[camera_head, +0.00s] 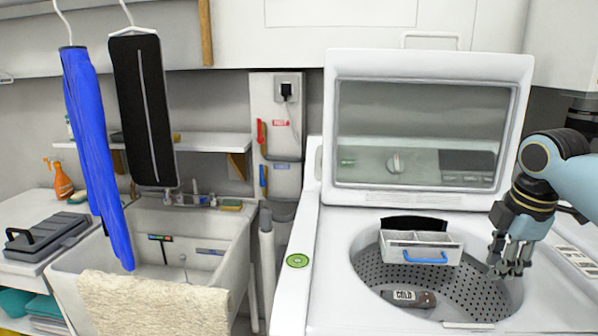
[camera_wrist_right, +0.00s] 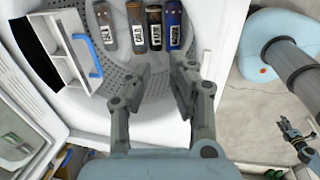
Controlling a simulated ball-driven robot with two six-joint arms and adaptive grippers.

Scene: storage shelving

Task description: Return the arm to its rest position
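My right arm (camera_head: 572,180) comes in from the right in the head view. Its gripper (camera_head: 511,268) points down over the right side of the washer drum (camera_head: 465,290). In the right wrist view the same gripper (camera_wrist_right: 160,72) has its two fingers apart with nothing between them. Several dark labelled items (camera_wrist_right: 155,28) lie in the drum beyond the fingertips, apart from them. One labelled COLD (camera_head: 408,298) shows in the head view. What seems to be my left gripper (camera_wrist_right: 292,132) is small at the right wrist view's right edge; its opening is unclear.
The washer lid (camera_head: 430,130) stands open behind the drum. A white tray with a blue handle (camera_head: 421,248) sits at the drum's back. A sink (camera_head: 160,225) with a beige towel (camera_head: 150,303) is on the left. Blue (camera_head: 90,130) and black (camera_head: 143,110) garments hang above.

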